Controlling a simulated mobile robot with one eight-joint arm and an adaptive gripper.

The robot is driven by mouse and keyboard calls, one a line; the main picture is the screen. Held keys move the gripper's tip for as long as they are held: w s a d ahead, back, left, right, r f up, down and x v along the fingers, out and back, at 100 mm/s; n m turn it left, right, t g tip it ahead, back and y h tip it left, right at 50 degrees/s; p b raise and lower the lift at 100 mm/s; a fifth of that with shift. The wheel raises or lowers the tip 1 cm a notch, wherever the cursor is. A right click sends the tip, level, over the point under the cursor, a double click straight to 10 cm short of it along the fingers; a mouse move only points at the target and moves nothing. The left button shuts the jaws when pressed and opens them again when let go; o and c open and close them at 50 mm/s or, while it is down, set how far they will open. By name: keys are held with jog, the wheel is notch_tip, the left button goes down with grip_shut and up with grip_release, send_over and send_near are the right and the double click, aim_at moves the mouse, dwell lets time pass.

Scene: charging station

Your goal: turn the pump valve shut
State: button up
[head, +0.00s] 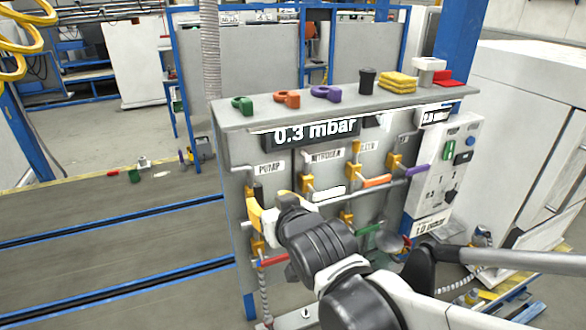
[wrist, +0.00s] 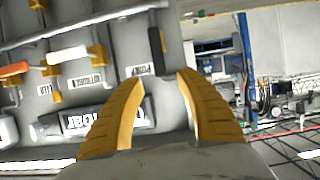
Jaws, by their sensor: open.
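The pump valve has a black handle (wrist: 156,48), which stands upright in the wrist view beside the PUMP label (wrist: 138,69). In the head view the PUMP label (head: 268,168) is at the panel's upper left, and my gripper and arm hide much of the area below it. My gripper (head: 258,226) is in front of that left part of the panel. In the wrist view the yellow fingers of my gripper (wrist: 159,75) are spread apart. The handle shows beyond the gap between the tips. I cannot tell how far off it is, and nothing is held.
A white handle (head: 328,193), an orange handle (head: 377,181) and a purple handle (head: 417,170) are to the right. A red handle (head: 273,260) is below my gripper. The display (head: 315,132) reads 0.3 mbar. Open floor (head: 120,240) is to the left.

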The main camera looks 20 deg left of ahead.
aim_at(259, 193)
jog(key=b+x, duration=0.1)
jog(key=x, duration=0.8)
jog(key=shift+w+a+f, duration=0.1)
jog(key=shift+w+f, duration=0.1)
grip_shut()
